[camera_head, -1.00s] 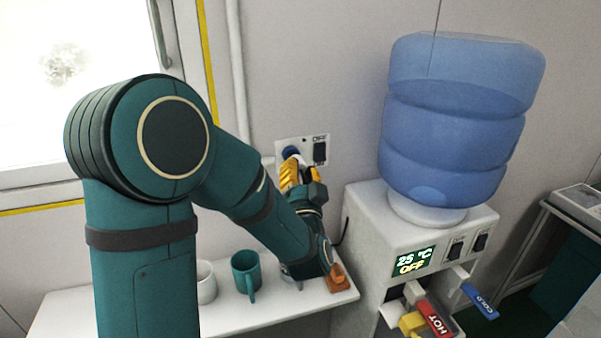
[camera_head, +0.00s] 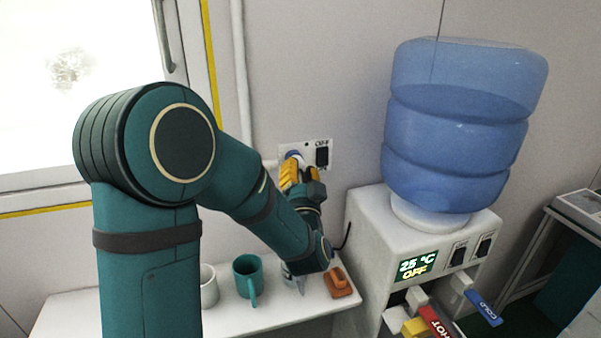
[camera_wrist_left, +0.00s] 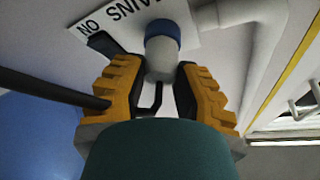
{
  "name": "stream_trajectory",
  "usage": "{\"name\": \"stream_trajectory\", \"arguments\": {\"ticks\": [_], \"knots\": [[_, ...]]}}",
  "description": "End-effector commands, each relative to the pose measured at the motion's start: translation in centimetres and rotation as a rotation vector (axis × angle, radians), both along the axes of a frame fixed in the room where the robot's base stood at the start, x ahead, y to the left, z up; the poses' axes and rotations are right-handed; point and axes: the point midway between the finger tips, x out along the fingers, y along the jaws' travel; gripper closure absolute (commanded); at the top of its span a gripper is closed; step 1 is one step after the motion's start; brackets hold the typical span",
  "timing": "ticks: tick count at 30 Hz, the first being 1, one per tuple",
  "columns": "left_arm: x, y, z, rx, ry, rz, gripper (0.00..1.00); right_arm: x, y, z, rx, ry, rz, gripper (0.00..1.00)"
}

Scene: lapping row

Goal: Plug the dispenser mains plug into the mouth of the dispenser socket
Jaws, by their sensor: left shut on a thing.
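My left gripper (camera_head: 300,178) has yellow fingers and is shut on the dispenser mains plug, right in front of the wall plate. In the left wrist view, the plug (camera_wrist_left: 160,66) is a pale body between the fingertips (camera_wrist_left: 155,85), with a blue band (camera_wrist_left: 162,42) at its far end. The dispenser socket (camera_head: 292,154) is a blue round fitting on the white plate, partly hidden by the plug and fingers. Plug and socket look in line and very close; I cannot tell whether the plug is inside the mouth. My right gripper is out of view.
A black switch (camera_head: 322,156) sits right of the socket. A pale pipe (camera_head: 241,80) runs down the wall. The shelf below holds a white mug (camera_head: 208,288), a teal mug (camera_head: 248,275) and an orange-brown object (camera_head: 338,283). The water dispenser (camera_head: 375,225) stands at right, its display reading OFF.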

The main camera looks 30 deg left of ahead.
Motion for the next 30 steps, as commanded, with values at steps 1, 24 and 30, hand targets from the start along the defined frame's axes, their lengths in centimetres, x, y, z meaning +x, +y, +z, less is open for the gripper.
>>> {"name": "stream_trajectory", "arguments": {"ticks": [1,24,30], "knots": [[0.0,0.1,0.1,0.000,-0.002,0.002,0.61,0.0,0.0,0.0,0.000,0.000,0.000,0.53],[-3.9,-2.9,-1.6,0.000,0.000,-0.001,0.40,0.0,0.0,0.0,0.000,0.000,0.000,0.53],[-5.4,-4.0,-2.2,0.001,-0.001,0.000,0.40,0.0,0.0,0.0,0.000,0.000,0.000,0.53]]}}
